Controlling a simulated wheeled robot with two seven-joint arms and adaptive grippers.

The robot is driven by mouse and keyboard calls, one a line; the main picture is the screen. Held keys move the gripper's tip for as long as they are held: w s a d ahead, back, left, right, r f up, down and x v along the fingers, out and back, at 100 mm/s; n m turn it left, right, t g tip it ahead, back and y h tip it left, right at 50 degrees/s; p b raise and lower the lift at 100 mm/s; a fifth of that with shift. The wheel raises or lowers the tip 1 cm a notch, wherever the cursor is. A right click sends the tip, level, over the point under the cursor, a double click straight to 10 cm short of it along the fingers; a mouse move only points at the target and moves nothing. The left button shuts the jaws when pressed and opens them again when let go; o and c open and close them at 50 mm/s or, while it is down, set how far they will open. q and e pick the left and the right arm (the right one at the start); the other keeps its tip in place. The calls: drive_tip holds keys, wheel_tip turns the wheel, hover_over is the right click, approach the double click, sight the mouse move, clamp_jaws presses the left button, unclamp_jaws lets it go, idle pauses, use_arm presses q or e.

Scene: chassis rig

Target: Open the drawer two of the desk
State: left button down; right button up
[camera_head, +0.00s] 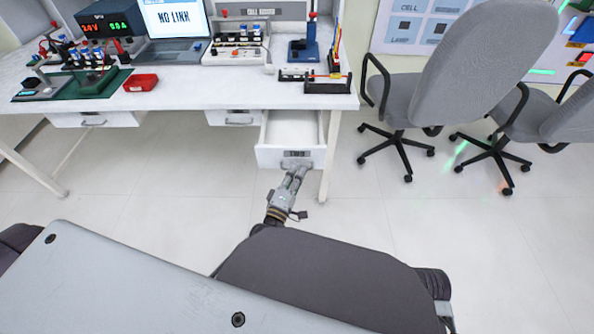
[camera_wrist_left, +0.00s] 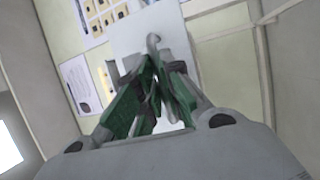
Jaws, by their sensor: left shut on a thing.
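The white desk (camera_head: 180,98) stands across the back in the head view. Its rightmost drawer (camera_head: 275,155) is pulled out toward me, and its empty inside shows. A label sits on its front, with the handle just below it. My left gripper (camera_head: 294,170) is at that handle, with its fingers shut on it. Two other drawers, a middle one (camera_head: 232,118) and a left one (camera_head: 95,120), are closed. In the left wrist view the fingers (camera_wrist_left: 152,75) meet near a grey hooked piece, probably the handle, in front of a white panel. My right gripper is not in view.
Grey office chairs (camera_head: 470,60) stand right of the desk. The desk top carries a laptop (camera_head: 172,22), a red tray (camera_head: 141,82), a power supply (camera_head: 108,20) and a black holder (camera_head: 312,85). The floor around the open drawer is clear.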

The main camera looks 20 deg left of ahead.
use_arm(q)
drive_tip(key=c, duration=1.6)
unclamp_jaws()
drive_tip(key=shift+o, duration=0.2)
drive_tip(key=d+v, duration=0.1)
drive_tip(key=v, duration=0.6)
drive_tip(key=shift+s+a, duration=0.25)
drive_tip(key=shift+a, duration=0.3)
drive_tip(key=shift+f, duration=0.1)
